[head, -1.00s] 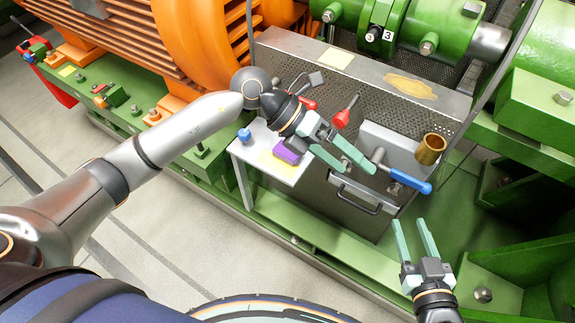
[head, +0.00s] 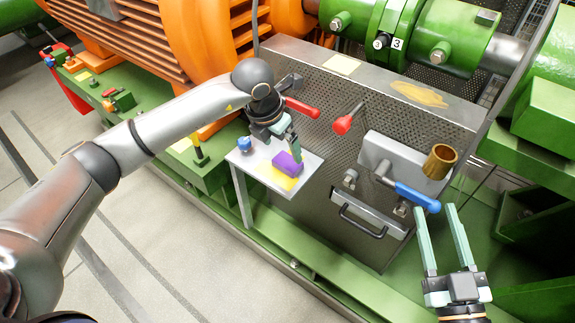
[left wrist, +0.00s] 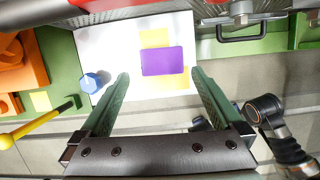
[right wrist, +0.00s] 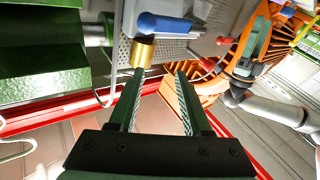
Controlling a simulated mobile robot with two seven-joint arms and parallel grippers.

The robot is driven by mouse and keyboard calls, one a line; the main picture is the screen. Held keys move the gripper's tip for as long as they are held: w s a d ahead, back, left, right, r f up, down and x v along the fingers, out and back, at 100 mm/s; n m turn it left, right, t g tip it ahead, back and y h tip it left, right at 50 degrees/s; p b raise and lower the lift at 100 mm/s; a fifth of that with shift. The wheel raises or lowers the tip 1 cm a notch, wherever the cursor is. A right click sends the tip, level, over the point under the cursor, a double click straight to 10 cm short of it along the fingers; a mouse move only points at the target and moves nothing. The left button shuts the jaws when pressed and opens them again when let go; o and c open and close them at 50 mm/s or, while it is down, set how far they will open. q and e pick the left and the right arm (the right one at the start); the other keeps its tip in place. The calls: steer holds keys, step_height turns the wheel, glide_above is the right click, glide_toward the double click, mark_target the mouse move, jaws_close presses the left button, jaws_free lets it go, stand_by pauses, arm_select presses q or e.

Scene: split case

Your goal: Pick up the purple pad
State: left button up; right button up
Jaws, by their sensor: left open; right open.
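The purple pad (head: 287,163) lies on a small white shelf (head: 243,160), partly over a yellow patch (head: 284,182). In the left wrist view the purple pad (left wrist: 162,61) shows ahead of the fingertips, between their lines. My left gripper (head: 288,148) is open and empty, just behind and above the pad in the head view; in the left wrist view its fingers (left wrist: 160,80) are spread wider than the pad. My right gripper (head: 438,212) is open and empty at the lower right, near the blue-handled valve; it also shows in the right wrist view (right wrist: 160,72).
A blue knob-like piece (head: 244,144) sits on the shelf left of the pad. Red-handled levers (head: 343,124) stick out from the perforated panel. A blue lever (head: 417,197) and a brass cup (head: 438,162) are right. A drawer handle (head: 362,220) juts out below.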

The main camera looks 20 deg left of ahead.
mark_target(287, 161)
arm_select(q)
steer(key=b+x, duration=0.1)
steer(key=x, duration=0.4)
steer(key=shift+d+f, duration=0.2)
steer(key=shift+f, duration=0.1)
arm_select(e)
step_height(287, 161, up, 8)
steer(key=s+n+t+y, duration=0.2)
steer(key=y, duration=0.1)
steer(key=shift+s+a+n+t, duration=0.25)
steer(key=shift+a+n+t, duration=0.1)
steer(key=shift+n+t, duration=0.05)
arm_select(q)
steer(key=c, duration=1.1)
arm_select(e)
steer(key=shift+f, duration=0.1)
